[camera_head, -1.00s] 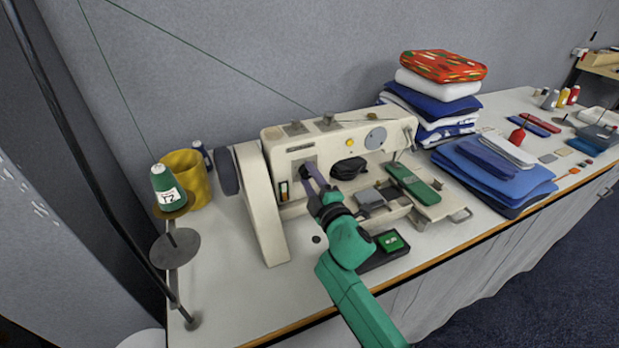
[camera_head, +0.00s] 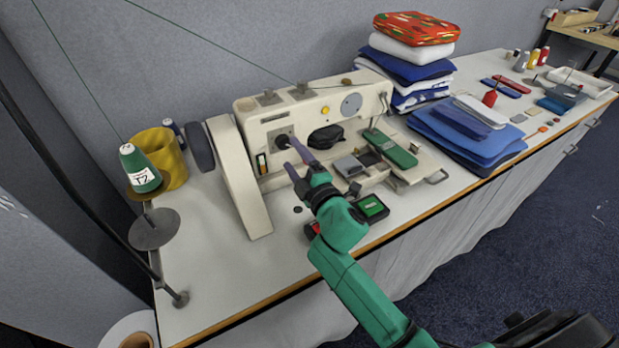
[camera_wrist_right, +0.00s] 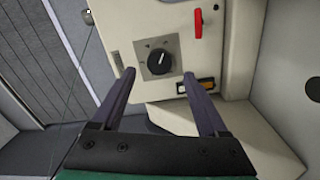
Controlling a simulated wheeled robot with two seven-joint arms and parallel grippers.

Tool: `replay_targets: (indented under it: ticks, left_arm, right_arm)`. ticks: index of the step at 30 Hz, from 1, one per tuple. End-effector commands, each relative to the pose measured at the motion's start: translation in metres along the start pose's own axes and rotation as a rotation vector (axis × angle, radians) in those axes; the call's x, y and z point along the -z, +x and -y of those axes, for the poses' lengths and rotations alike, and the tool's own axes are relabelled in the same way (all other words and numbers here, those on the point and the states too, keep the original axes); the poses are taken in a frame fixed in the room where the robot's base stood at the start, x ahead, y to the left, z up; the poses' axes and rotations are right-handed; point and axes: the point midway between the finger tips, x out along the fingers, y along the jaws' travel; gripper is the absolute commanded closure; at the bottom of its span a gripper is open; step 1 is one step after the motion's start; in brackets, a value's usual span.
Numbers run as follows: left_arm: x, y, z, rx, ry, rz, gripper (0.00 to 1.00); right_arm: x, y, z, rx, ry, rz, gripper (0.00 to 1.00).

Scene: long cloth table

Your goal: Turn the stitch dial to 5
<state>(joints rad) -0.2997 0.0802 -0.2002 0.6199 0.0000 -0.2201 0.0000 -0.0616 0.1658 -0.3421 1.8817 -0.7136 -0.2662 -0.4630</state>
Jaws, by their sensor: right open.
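The stitch dial (camera_head: 283,142) is a black round knob on a grey square plate on the front of the cream sewing machine (camera_head: 243,152). In the right wrist view the dial (camera_wrist_right: 159,61) shows a white pointer line; the marks around it are too small to read. My right gripper (camera_head: 289,152) is open, its two purple-grey fingers pointing at the machine's front. In the right wrist view the open fingers (camera_wrist_right: 157,75) are spread to either side below the dial, with nothing between them, apart from the knob. My left gripper is not in view.
A red lever (camera_wrist_right: 198,23) is near the dial. A green thread spool (camera_head: 139,168) and yellow cup (camera_head: 165,157) stand left. A small tray with a green item (camera_head: 372,206) lies in front of the machine. Folded cloths (camera_head: 470,135) are to the right.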

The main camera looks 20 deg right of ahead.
Motion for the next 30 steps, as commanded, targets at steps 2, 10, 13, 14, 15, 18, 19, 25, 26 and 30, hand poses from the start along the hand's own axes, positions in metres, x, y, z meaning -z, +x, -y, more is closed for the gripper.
replay_targets:
  ticks: [2, 10, 13, 14, 15, 18, 19, 25, 26, 30]
  left_arm:
    - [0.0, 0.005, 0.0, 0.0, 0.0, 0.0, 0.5]
    - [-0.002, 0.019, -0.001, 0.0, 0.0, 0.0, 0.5]
    - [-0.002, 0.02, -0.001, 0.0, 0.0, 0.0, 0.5]
    - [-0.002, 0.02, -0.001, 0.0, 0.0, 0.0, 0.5]
    - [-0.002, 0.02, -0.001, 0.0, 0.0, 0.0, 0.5]
    - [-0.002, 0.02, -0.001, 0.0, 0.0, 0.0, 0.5]
    - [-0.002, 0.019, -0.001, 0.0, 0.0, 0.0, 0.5]
    - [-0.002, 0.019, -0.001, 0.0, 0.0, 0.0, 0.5]
    - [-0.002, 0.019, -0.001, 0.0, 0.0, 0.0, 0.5]
    - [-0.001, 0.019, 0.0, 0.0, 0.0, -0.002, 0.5]
  right_arm:
    - [-0.001, -0.026, 0.004, 0.005, -0.001, 0.0, 0.23]
    - [-0.001, -0.093, 0.005, 0.004, 0.002, 0.002, 0.23]
    - [-0.001, -0.102, 0.002, 0.003, 0.001, 0.002, 0.23]
    - [-0.001, -0.104, 0.002, 0.002, 0.001, 0.002, 0.23]
    - [-0.001, -0.105, 0.001, 0.002, 0.001, 0.001, 0.23]
    - [0.0, -0.105, 0.001, 0.001, 0.001, 0.001, 0.23]
    - [0.0, -0.105, 0.0, 0.001, 0.001, 0.001, 0.23]
    - [0.0, -0.105, 0.001, 0.001, 0.001, 0.001, 0.23]
    - [0.0, -0.105, 0.001, 0.001, 0.001, 0.001, 0.23]
    - [0.0, -0.105, 0.001, 0.001, 0.001, 0.001, 0.23]
